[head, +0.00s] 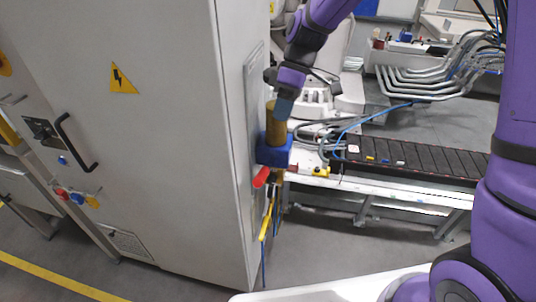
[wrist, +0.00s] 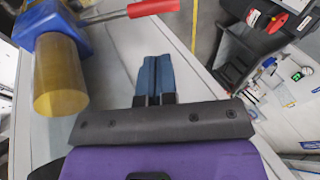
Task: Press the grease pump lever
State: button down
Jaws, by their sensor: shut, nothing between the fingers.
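The grease pump is mounted on the side of the grey cabinet, with a blue body (head: 273,151) and an amber cylinder (head: 271,122) above it. Its lever has a red grip (head: 261,177), which sticks out below the blue body. In the wrist view the amber cylinder (wrist: 60,78) and blue body (wrist: 40,22) are at the left, and the red grip (wrist: 153,8) is at the top edge, beyond my fingertips. My gripper (head: 282,110) is shut and empty. It overlaps the cylinder in the head view. In the wrist view its blue fingers (wrist: 153,60) are beside the cylinder, apart from the grip.
The tall grey cabinet (head: 160,150) fills the left and forms a wall beside the pump. Yellow and blue hoses or tools (head: 266,225) hang under the pump. A black conveyor (head: 415,158) on a metal frame runs to the right. The floor in front is clear.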

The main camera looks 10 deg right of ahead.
aim_at(263, 173)
jog(key=x, duration=1.4)
